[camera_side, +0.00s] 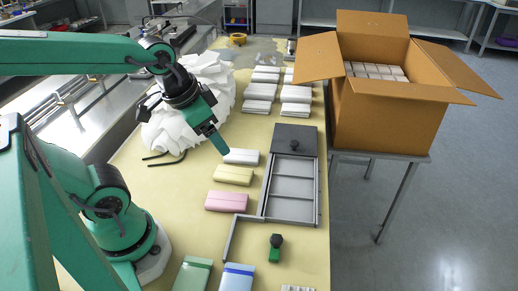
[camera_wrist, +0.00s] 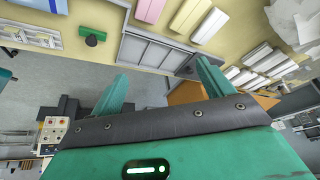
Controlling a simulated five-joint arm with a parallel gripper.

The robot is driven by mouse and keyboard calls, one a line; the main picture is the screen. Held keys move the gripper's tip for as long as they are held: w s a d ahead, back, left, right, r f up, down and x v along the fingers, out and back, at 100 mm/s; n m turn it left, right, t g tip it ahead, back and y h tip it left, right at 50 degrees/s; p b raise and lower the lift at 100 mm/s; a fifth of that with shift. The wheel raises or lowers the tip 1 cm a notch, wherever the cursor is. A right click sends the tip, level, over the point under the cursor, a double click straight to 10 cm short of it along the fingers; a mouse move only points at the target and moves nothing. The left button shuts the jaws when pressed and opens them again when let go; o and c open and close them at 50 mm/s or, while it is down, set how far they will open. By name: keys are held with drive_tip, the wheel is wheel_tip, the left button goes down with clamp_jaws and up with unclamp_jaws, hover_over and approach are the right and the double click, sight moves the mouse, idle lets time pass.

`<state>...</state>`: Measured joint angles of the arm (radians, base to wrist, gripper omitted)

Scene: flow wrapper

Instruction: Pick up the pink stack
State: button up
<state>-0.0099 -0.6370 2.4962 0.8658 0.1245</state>
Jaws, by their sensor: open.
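The pink stack (camera_side: 226,201) lies flat on the yellow table, in front of a pale yellow stack (camera_side: 233,174) and a white stack (camera_side: 241,156). My gripper (camera_side: 219,150) is above the table near the white stack, farther back than the pink stack and not touching it. In the wrist view the pink stack (camera_wrist: 150,10) is at the top edge, partly cut off, beyond the fingertips. My gripper (camera_wrist: 165,78) shows two green fingers wide apart with nothing between them.
A grey divided tray (camera_side: 293,188) with a dark lid lies right of the stacks. A green stamp-like tool (camera_side: 276,247), a green stack (camera_side: 193,274) and a blue stack (camera_side: 237,278) are in front. White stacks (camera_side: 261,92) and crumpled white sheeting (camera_side: 190,115) are behind. An open carton (camera_side: 385,120) stands right.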

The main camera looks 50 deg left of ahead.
sight(227, 200)
drive_tip(key=shift+w+a+f+m+g, duration=0.35)
drive_tip(key=shift+f+m+g, duration=0.65)
drive_tip(key=shift+f, duration=1.45)
drive_tip(key=shift+w+a+f+m+g, duration=0.15)
drive_tip(key=shift+w+f+m+g, duration=0.35)
drive_tip(key=shift+f+m, duration=1.4)
drive_tip(key=shift+w+a+f+m+g, duration=0.3)
drive_tip(key=shift+f+m+g, duration=0.5)
drive_tip(key=shift+f, duration=2.15)
drive_tip(key=shift+d+f, duration=0.1)
drive_tip(key=shift+f, duration=1.2)
drive_tip(key=shift+w+d+f, duration=0.1)
drive_tip(key=shift+f, duration=1.2)
drive_tip(key=shift+d+f, duration=0.1)
drive_tip(key=shift+f, duration=1.2)
drive_tip(key=c, duration=1.1)
